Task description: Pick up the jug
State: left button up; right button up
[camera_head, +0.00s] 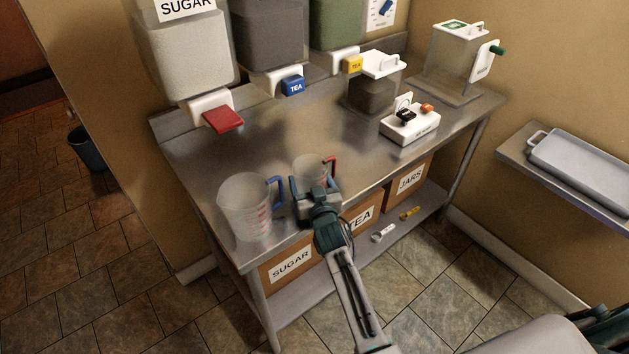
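A large clear measuring jug (245,208) with red markings and a blue handle stands upright near the front left of the steel bench. A smaller clear jug (309,168) with a red handle stands to its right; its lower part is hidden behind my gripper. My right gripper (313,186) is at the bench's front edge, in front of the small jug and just right of the large jug's blue handle. Its fingers are spread apart. I cannot tell whether they touch the small jug. My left gripper is not in view.
Dispensers with a red tap (223,119) and a blue tap (292,85) stand along the back of the bench (215,155). A white switch box (410,124) and a clear lidded container (374,90) are to the right. Labelled boxes (290,263) sit on the lower shelf.

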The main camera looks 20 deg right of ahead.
aim_at(306, 163)
jog(key=shift+c, duration=0.2)
notch_tip(306, 163, up, 4)
jog(key=shift+f+p, duration=0.25)
jog(key=shift+p, duration=0.25)
jog(key=shift+n+y, duration=0.3)
jog(key=shift+y, duration=0.2)
jog(key=s+b, duration=0.1)
jog(key=s, duration=0.6)
jog(key=s+r+b, duration=0.1)
jog(key=s, duration=0.6)
jog(key=s+d+b, duration=0.1)
jog(key=s, duration=0.7)
jog(key=shift+s+d+r, duration=0.1)
jog(key=shift+r, duration=0.25)
jog(key=shift+d, duration=0.1)
